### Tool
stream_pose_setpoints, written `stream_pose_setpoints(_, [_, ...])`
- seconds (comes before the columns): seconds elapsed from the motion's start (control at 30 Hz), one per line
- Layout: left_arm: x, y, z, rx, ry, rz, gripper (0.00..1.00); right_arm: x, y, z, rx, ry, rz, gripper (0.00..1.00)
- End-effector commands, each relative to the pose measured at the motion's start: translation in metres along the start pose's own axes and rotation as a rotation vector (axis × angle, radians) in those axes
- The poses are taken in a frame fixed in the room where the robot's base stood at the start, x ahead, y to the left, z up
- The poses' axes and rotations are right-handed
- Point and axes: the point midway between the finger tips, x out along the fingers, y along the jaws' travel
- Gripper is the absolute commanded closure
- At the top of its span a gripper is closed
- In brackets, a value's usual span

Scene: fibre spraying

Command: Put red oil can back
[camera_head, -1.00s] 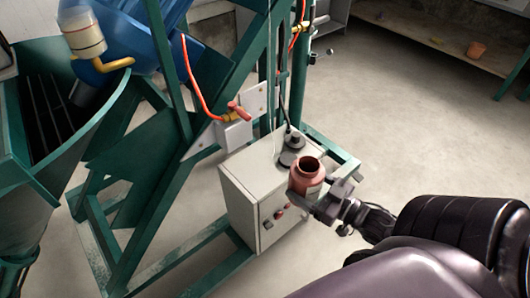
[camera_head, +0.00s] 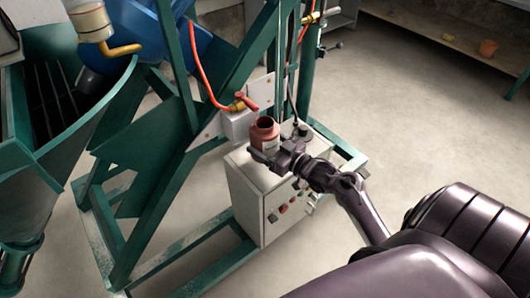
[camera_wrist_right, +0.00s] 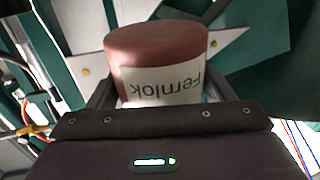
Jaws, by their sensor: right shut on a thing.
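The red oil can (camera_head: 264,135) is an open-topped red jar with a pale label. It is upright over the top of the light grey control box (camera_head: 243,192). My right gripper (camera_head: 274,154) is shut on it from the right side. In the right wrist view the can (camera_wrist_right: 157,50) sits between the fingers of my right gripper (camera_wrist_right: 158,98), with its label reading "Fernlok" upside down. I cannot tell whether the can's base touches the box top. My left gripper is not in view.
A green steel frame (camera_head: 178,165) surrounds the box. A red hose with a valve (camera_head: 243,103) hangs just behind the can. A green hopper (camera_head: 60,160) stands at left. A wooden shelf (camera_head: 440,35) is at the back right. The floor at right is clear.

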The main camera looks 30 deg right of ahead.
Motion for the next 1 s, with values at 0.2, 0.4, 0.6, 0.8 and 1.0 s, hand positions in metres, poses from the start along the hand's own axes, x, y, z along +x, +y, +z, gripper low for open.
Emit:
stream_pose_setpoints(0.2, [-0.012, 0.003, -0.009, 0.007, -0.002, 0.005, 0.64, 0.001, 0.0, 0.028, 0.001, 0.003, -0.001, 0.59])
stream_pose_setpoints(0.4, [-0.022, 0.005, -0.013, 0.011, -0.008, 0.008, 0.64, 0.005, 0.0, 0.039, -0.002, 0.004, -0.001, 0.59])
stream_pose_setpoints(0.6, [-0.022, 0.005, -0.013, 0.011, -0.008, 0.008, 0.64, 0.004, 0.0, 0.039, -0.002, 0.004, -0.001, 0.59])
stream_pose_setpoints(0.8, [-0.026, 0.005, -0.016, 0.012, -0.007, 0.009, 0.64, 0.004, 0.0, 0.043, -0.001, 0.001, -0.001, 0.19])
stream_pose_setpoints(1.0, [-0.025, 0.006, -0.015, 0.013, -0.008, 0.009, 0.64, 0.004, 0.0, 0.042, 0.0, 0.001, -0.001, 0.04])
